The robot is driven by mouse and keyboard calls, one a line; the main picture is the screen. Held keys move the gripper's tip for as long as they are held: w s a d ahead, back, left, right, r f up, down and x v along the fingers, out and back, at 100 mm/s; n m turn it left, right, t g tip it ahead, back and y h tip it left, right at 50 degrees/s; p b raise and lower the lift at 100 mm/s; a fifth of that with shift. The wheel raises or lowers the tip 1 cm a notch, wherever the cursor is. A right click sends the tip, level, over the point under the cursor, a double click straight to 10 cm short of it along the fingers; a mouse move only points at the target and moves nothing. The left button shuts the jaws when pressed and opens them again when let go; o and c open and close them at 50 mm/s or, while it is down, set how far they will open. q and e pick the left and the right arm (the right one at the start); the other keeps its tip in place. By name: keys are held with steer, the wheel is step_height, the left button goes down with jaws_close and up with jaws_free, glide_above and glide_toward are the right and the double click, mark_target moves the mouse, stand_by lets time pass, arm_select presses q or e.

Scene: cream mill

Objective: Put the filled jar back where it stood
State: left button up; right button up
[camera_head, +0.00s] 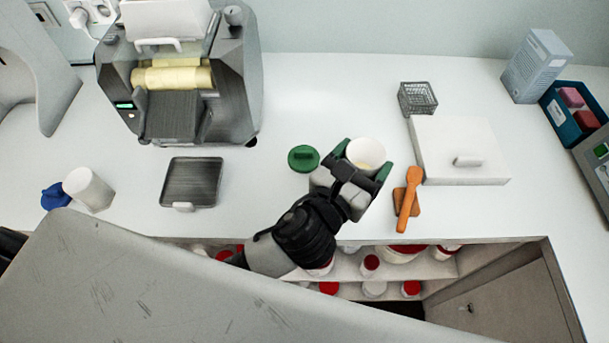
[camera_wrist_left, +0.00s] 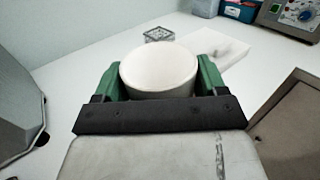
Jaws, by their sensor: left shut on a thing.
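My left gripper (camera_head: 362,161) is shut on a white open jar (camera_head: 366,151), with a green finger on either side. The jar also shows between the fingers in the left wrist view (camera_wrist_left: 160,72), upright or nearly so. Its inside looks pale and whitish; I cannot tell the fill level, nor whether its base touches the counter. A green lid (camera_head: 303,158) lies on the counter just left of the gripper. My right gripper is not in view.
Left are a roller mill (camera_head: 180,75), a dark tray (camera_head: 191,182), a second white jar (camera_head: 88,188) and a blue lid (camera_head: 55,196). Right are an orange spatula (camera_head: 407,198), a white lidded box (camera_head: 460,150) and a wire basket (camera_head: 417,98). An open compartment with red-lidded jars lies below the front edge.

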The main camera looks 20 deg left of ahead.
arm_select(q)
steer(key=a+f+b, duration=0.1)
steer(key=a+f, duration=0.2)
steer(key=s+a+f+b, duration=0.1)
steer(key=a+f, duration=0.3)
steer(key=s+a+f+b, duration=0.1)
steer(key=a+f, duration=0.2)
steer(key=a, duration=0.1)
steer(key=shift+a+f, duration=0.15)
steer(key=shift+f, duration=0.35)
steer(key=o, duration=0.9)
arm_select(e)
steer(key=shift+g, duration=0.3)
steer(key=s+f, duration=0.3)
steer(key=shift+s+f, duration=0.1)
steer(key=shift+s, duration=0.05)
